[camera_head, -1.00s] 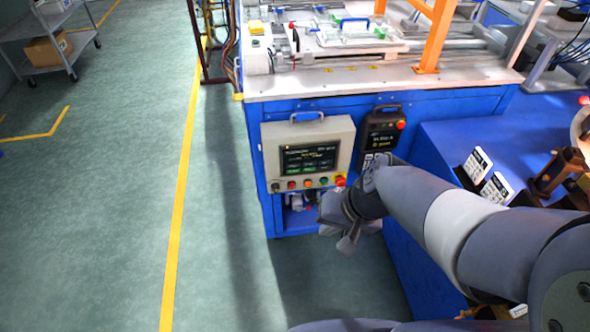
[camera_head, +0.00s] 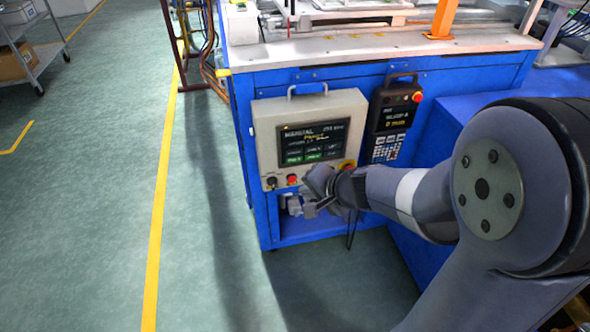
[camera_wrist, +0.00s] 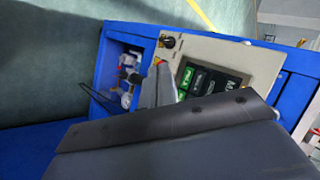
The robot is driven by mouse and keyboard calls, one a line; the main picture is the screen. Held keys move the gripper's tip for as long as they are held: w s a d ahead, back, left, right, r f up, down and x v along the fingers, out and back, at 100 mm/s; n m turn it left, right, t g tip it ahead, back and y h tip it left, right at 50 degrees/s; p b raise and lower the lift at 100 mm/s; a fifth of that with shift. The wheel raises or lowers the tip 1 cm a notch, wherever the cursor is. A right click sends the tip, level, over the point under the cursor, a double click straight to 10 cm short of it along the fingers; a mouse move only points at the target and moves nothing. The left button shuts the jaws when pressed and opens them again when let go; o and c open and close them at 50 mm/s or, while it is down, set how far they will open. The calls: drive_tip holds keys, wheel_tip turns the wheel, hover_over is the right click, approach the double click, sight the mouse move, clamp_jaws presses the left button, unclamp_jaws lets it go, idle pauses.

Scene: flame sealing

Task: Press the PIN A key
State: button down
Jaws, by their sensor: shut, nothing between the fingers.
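The beige control panel (camera_head: 347,106) hangs on the front of the blue machine. Its dark screen (camera_head: 312,138) shows text and rows of keys, some green along the bottom. A green key (camera_head: 292,159) is at the lower left of the screen; its lettering is too small to read surely. A green key (camera_wrist: 187,77) also shows in the wrist view, close beside the finger. My gripper (camera_head: 309,208) is shut and empty, in front of the panel's lower edge and below the screen. It also shows in the wrist view (camera_wrist: 158,72). My wrist hides part of the panel's button row.
Below the screen are a black knob (camera_head: 271,183) and a red button (camera_head: 292,180). A dark teach pendant (camera_head: 391,121) with a keypad hangs to the right. An open compartment (camera_head: 300,227) lies under the panel.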

sight(294, 159)
drive_tip(key=shift+m+t+h, duration=0.3)
drive_tip(key=shift+m+t, duration=0.1)
drive_tip(key=shift+m, duration=0.4)
drive_tip(key=w+f+b, duration=0.1)
drive_tip(key=f, duration=0.1)
drive_tip(key=w+f+b, duration=0.1)
drive_tip(key=w+f, duration=0.1)
drive_tip(key=shift+w+d, duration=0.1)
drive_tip(key=shift+w, duration=0.05)
drive_tip(key=shift+w+a+p, duration=0.35)
drive_tip(key=shift+w+p, duration=0.2)
drive_tip(key=shift+w, duration=0.85)
drive_tip(key=shift+w+a+p, duration=0.4)
drive_tip(key=shift+w+p, duration=0.2)
drive_tip(key=shift+w, duration=0.85)
drive_tip(key=shift+w+a+p, duration=0.35)
drive_tip(key=shift+w+p, duration=0.2)
drive_tip(key=shift+w, duration=0.85)
drive_tip(key=shift+w+f, duration=0.1)
drive_tip(key=shift+w+a, duration=0.15)
drive_tip(key=shift+w, duration=0.15)
